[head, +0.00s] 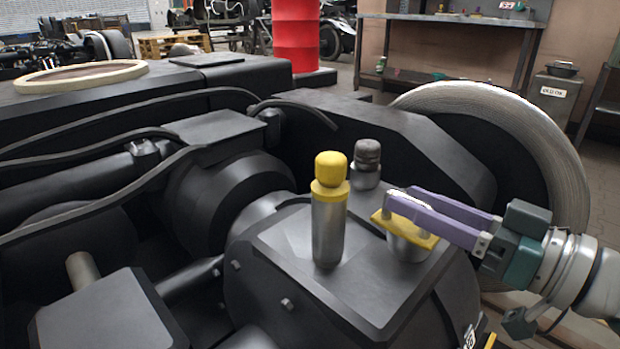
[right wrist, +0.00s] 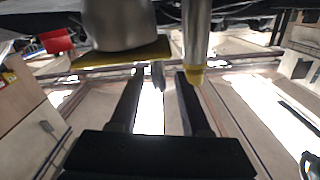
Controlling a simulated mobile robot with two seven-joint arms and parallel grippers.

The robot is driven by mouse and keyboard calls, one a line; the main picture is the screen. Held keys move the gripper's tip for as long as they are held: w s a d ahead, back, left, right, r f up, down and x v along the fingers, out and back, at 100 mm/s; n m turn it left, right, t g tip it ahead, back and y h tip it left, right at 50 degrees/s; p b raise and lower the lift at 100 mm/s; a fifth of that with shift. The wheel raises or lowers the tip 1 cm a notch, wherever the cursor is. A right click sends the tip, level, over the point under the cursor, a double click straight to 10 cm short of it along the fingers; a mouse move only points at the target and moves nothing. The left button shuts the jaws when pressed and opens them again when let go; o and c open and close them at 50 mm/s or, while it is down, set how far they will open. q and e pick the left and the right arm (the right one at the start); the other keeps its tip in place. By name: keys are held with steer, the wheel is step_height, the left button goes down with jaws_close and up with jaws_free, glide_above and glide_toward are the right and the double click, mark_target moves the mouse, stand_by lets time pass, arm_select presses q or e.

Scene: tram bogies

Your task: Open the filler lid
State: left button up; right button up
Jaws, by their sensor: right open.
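The filler lid (head: 428,240) is a flat yellow plate on a short grey neck (head: 407,248), on top of the dark gearbox housing (head: 345,285). It looks shut. My right gripper (head: 399,197) has two purple fingers, open, reaching in from the right with the tips over the lid. I cannot tell whether they touch it. In the right wrist view, which looks upside down, the lid (right wrist: 120,58) is by the fingertips, with a small grey piece in the gap between the fingers. My left gripper is out of view.
A tall grey post with a yellow cap (head: 331,168) stands left of the lid. A shorter dark-capped fitting (head: 367,165) stands behind. A large wheel (head: 560,150) is behind my right arm. Hoses (head: 110,150) run across the left. A red drum (head: 296,35) stands further back.

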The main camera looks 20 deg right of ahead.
steer(key=shift+x, duration=0.8)
jaws_close()
stand_by(0.9)
